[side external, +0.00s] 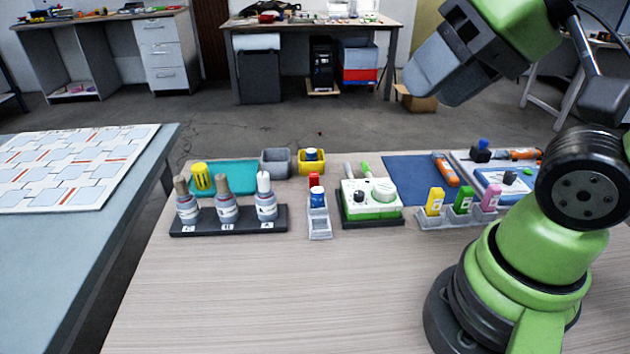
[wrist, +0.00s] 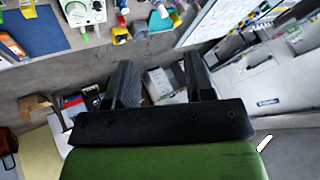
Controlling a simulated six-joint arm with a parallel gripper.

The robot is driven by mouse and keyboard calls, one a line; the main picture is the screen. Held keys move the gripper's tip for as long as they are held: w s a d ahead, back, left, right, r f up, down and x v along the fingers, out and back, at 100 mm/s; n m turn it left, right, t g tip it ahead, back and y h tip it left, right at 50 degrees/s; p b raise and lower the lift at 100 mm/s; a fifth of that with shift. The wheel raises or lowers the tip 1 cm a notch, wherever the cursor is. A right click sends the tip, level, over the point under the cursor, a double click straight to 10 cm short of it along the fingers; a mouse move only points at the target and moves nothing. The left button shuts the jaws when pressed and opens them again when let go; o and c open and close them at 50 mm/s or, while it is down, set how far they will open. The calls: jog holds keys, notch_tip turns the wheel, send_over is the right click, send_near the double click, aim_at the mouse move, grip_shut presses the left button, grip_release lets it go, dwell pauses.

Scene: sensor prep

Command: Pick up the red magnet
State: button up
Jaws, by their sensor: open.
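A small red cylinder (side external: 314,180), which looks like the red magnet, stands upright near the middle of the table in the side external view. It is just behind a grey holder (side external: 319,224) with a blue piece (side external: 317,194) in it, which hides its lower part. My gripper (side external: 428,84) is high above the table at the upper right, well away from the red cylinder. In the wrist view its two dark fingers (wrist: 160,80) are spread apart with nothing between them. I cannot make out the red cylinder in the wrist view.
Left of the holder, bottles (side external: 227,203) stand in a dark rack. A white and green device (side external: 371,204) stands close on the right. The front table is clear.

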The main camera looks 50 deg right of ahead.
jog(key=shift+o, duration=0.4)
jog(key=m+g+h, duration=0.3)
jog(key=m+h, duration=0.2)
send_over(314, 176)
jog(key=s+a, duration=0.3)
jog(key=s, duration=0.2)
notch_tip(314, 176, down, 13)
jog(key=shift+g, duration=0.5)
jog(key=x, duration=0.4)
jog(key=a+x, duration=0.1)
jog(key=x, duration=0.7)
jog(key=shift+w+a+f, duration=0.2)
jog(key=shift+w, duration=0.1)
jog(key=x, duration=0.6)
jog(key=shift+d+f, duration=0.15)
jog(key=shift+f, duration=0.05)
